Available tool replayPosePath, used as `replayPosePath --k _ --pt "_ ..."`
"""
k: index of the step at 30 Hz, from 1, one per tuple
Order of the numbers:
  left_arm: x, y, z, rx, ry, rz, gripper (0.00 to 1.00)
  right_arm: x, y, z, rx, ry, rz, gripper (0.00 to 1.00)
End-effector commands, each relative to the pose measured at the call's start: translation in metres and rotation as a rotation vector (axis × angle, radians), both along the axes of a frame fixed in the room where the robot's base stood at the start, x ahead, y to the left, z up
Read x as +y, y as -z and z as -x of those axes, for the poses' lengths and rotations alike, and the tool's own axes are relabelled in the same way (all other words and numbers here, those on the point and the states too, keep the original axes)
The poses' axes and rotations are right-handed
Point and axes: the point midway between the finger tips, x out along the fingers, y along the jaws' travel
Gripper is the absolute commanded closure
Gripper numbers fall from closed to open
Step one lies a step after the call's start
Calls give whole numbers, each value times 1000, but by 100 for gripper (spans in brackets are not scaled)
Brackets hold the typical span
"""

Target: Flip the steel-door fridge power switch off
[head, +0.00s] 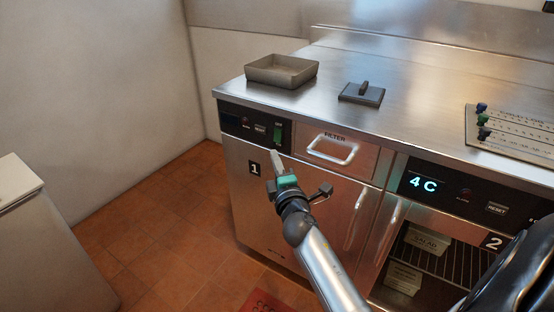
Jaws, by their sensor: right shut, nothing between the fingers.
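The steel-door fridge (252,205), marked 1, stands at the left end of the counter. Its dark control panel (243,123) runs along the top of the door. The power switch (278,131) is a small green-lit rocker at the panel's right end. My right gripper (275,158) is shut and empty. Its tips appear just below the switch, in front of the steel door; I cannot tell whether they touch anything. My left gripper is out of view.
A filter drawer (335,147) with a handle is right of the switch. Glass-door fridge 2 (425,262) shows 4 C on its panel. A grey tray (281,71), a press with a handle (361,93) and a peg board (512,133) lie on the steel counter (415,85).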

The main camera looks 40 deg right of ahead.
Motion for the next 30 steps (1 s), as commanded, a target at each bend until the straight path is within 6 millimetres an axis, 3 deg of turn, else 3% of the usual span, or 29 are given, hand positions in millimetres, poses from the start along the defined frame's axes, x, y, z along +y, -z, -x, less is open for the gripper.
replayPosePath --k 6,24,26,28,30 --pt "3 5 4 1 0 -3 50 5 -1 13 0 1 0 100" --pt "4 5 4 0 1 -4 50 6 0 13 3 -1 -4 100" --pt "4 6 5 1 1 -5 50 8 8 13 15 -7 -24 100" --pt "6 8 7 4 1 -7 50 13 29 14 49 -21 -79 100" --pt "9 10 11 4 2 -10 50 21 64 17 105 -38 -171 100"
